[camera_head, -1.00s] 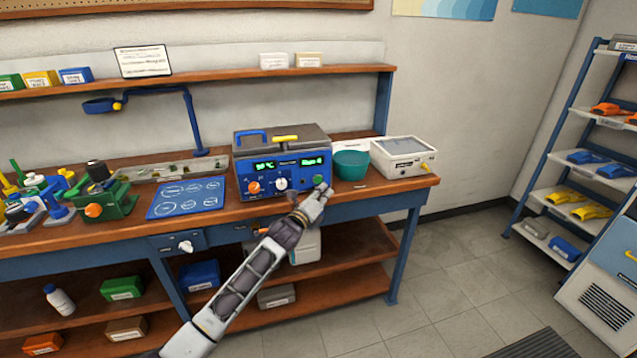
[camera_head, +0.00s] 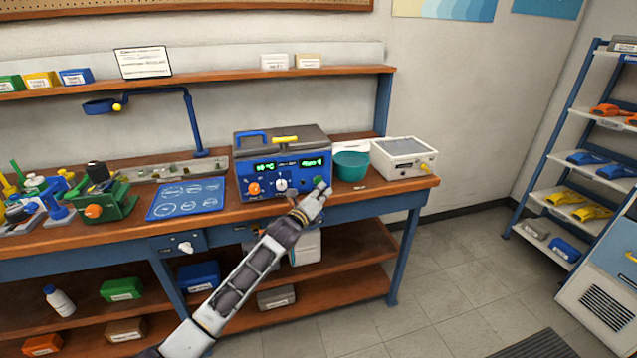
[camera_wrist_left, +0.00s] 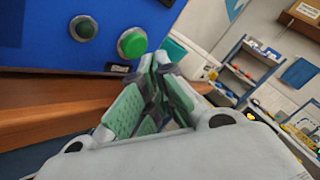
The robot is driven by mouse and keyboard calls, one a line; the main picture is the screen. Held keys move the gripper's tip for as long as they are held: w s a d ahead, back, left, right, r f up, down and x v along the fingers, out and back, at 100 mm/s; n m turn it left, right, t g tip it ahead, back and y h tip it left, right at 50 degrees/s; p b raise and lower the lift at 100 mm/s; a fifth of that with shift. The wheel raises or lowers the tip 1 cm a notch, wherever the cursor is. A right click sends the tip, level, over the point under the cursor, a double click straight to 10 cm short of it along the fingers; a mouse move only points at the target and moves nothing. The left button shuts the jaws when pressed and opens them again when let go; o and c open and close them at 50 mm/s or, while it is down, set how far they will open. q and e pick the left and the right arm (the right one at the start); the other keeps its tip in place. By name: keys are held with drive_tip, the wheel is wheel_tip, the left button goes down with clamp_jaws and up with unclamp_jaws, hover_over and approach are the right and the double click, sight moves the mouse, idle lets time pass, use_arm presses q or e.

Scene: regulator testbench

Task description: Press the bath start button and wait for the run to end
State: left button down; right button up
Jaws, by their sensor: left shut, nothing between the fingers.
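The blue bath (camera_head: 283,168) stands on the bench with a grey lid, lit green displays, an orange knob and a white knob. Its green start button (camera_head: 318,181) is at the front right. In the left wrist view the round green button (camera_wrist_left: 132,43) sits beside a smaller dark green lamp (camera_wrist_left: 83,28). My left gripper (camera_head: 323,190) is shut and empty just in front of the button, at the panel's lower right. My right gripper is not in view.
A blue mat (camera_head: 187,198) and green fixture (camera_head: 108,200) lie to the left. The floor (camera_head: 450,290) right of the bench is clear.

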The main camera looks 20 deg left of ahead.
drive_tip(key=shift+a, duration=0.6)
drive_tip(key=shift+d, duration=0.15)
use_arm(q)
drive_tip(key=shift+w+a, duration=0.2)
drive_tip(key=shift+w, duration=0.1)
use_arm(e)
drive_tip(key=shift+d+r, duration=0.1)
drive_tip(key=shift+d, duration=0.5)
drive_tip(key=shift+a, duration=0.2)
use_arm(q)
drive_tip(key=shift+w, duration=0.1)
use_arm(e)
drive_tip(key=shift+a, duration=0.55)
use_arm(q)
drive_tip(key=shift+a, duration=0.1)
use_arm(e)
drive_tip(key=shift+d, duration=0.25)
